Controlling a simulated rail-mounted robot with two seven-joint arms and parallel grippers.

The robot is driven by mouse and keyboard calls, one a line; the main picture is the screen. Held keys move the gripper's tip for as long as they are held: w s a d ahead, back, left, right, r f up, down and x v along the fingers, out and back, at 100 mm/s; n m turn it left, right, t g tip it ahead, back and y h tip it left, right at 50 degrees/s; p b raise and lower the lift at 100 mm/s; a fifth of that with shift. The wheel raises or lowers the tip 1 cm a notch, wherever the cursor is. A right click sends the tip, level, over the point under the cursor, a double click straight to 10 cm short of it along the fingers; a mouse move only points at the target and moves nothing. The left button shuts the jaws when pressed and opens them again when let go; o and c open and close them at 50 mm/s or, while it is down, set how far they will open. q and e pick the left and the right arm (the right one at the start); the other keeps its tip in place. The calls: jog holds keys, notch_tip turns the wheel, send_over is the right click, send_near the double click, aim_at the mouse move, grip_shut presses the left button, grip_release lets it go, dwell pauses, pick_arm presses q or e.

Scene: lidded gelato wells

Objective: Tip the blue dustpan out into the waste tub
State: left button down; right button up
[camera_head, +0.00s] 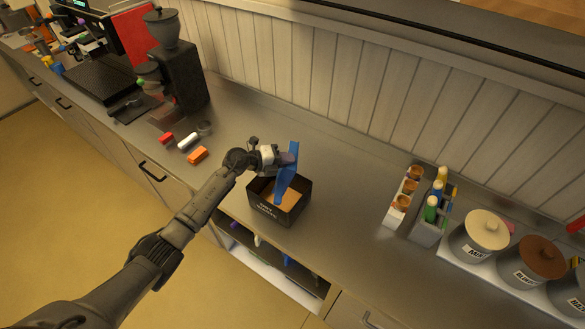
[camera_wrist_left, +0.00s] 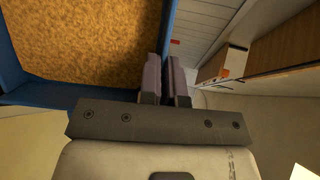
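The blue dustpan (camera_head: 286,178) is steeply tilted over the waste tub, its lower end reaching into or just over the opening. The waste tub (camera_head: 279,214) is a black open box with white lettering, standing near the counter's front edge; brown material shows inside. My left gripper (camera_head: 283,158) is shut on the upper part of the dustpan. In the left wrist view its fingers (camera_wrist_left: 165,78) are close together beside the dustpan's blue wall (camera_wrist_left: 180,30); brown granular material (camera_wrist_left: 85,45) fills the area inside the blue edges. Whether it lies in the dustpan is unclear. My right gripper is not in view.
A black grinder (camera_head: 178,75) and red, white and orange (camera_head: 198,156) small items lie to the left. To the right are a rack of cones (camera_head: 402,201), a caddy of bottles (camera_head: 428,234) and lidded wells (camera_head: 478,240). Counter between tub and rack is clear.

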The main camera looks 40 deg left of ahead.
pick_arm(q)
jog(key=s+a+f+n+t+h+b, duration=0.1)
jog(key=a+t+b, duration=0.3)
jog(key=b, duration=0.5)
jog(key=s+a+f+n+t+h+b, duration=0.1)
jog(key=s+a+n+t+h+b, duration=0.2)
jog(key=b, duration=0.7)
jog(key=shift+s+a+f+n+t, duration=0.25)
jog(key=shift+s+a+n+t, duration=0.15)
jog(key=shift+s+a+t, duration=0.5)
jog(key=shift+w+a, duration=0.15)
jog(key=shift+w, duration=0.05)
dwell(0.3)
dwell(0.6)
